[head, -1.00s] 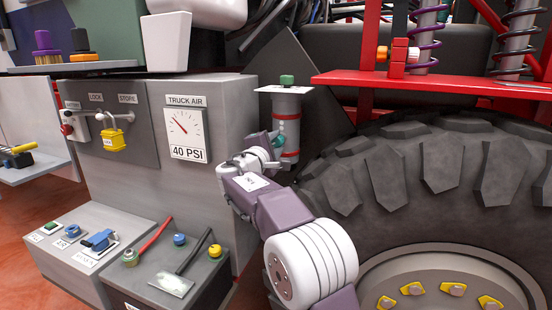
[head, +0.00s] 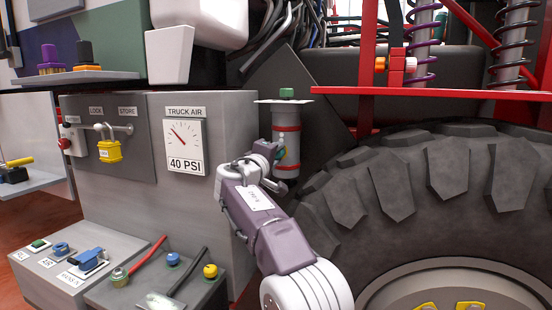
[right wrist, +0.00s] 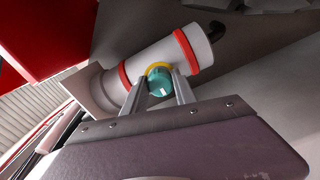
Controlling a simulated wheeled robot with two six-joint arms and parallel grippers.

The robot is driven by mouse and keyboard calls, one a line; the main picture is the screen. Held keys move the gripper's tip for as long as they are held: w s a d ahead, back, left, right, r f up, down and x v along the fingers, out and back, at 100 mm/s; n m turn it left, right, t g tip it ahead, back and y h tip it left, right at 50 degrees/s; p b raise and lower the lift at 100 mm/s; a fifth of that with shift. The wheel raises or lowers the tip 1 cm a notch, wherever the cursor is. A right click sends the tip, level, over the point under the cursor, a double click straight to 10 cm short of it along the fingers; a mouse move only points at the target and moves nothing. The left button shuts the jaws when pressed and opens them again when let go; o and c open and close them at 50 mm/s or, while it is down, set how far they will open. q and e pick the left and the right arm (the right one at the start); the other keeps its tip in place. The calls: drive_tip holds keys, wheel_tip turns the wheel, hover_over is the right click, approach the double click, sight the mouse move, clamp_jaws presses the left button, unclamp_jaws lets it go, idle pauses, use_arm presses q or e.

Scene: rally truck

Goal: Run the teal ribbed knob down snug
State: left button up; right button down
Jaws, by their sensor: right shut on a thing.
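The teal ribbed knob (right wrist: 159,82) sits on the side of a grey cylinder with red bands (right wrist: 150,66), with a yellow ring behind it. My right gripper (right wrist: 168,88) has one finger on each side of the knob and is shut on it. In the head view my right gripper (head: 271,153) reaches the side of the upright cylinder (head: 286,116) and mostly hides the knob. I cannot tell how far the knob is screwed in. My left gripper is not in view.
A green cap (head: 286,93) tops the cylinder above a pale plate. A large tyre (head: 420,190) stands close on the right. The grey panel with the 40 PSI gauge (head: 185,145) is on the left. Below it, a bench (head: 60,285) carries several coloured fittings.

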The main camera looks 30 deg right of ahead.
drive_tip(key=shift+f, duration=0.25)
drive_tip(key=c, duration=1.1)
unclamp_jaws()
drive_tip(key=shift+o, duration=0.5)
drive_tip(key=shift+r, duration=0.1)
drive_tip(key=shift+s+a, duration=0.1)
drive_tip(key=b+v, duration=0.1)
drive_tip(key=v, duration=0.8)
